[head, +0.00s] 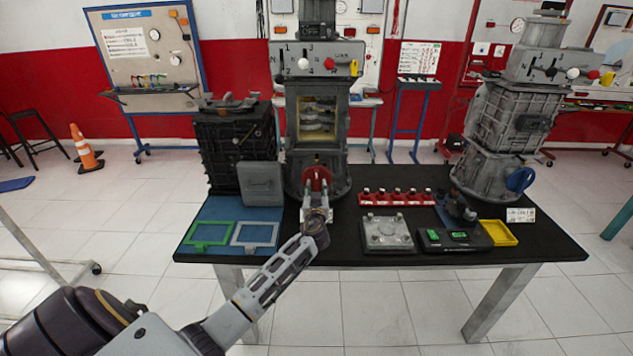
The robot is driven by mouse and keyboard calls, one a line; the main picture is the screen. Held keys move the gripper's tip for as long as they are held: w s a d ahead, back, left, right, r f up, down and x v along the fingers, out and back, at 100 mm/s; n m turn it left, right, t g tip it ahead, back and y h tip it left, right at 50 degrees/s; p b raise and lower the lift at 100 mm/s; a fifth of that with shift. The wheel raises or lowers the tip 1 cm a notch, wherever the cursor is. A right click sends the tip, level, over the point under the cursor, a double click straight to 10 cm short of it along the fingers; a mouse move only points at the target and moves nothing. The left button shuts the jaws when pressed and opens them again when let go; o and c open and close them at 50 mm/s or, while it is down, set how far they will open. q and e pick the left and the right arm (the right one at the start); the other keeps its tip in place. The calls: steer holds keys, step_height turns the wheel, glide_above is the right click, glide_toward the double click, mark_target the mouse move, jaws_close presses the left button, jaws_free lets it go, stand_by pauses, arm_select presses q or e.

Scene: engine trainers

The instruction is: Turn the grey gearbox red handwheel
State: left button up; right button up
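The grey gearbox (345,120) stands upright at the back of the black table, with a cut-out window showing gears inside. Its red handwheel (317,178) is low on its front face. My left gripper (317,187) is at the handwheel, pointing away from me. Its two fingers are apart, one toward each side of the wheel, and cover part of it. I cannot tell whether they touch the rim. My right gripper is not in view.
A second grey gearbox (497,130) with a blue handwheel (519,180) stands at right. A dark engine block (228,148) and a grey box (261,184) stand close left. A red rack (397,198), a grey plate (387,233) and a yellow tray (499,233) lie right.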

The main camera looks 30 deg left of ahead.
mark_target(317, 180)
arm_select(q)
steer(key=shift+x, duration=2.35)
steer(key=shift+w, duration=0.15)
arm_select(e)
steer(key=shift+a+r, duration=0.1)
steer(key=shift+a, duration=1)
arm_select(q)
steer(key=c, duration=0.7)
jaws_close()
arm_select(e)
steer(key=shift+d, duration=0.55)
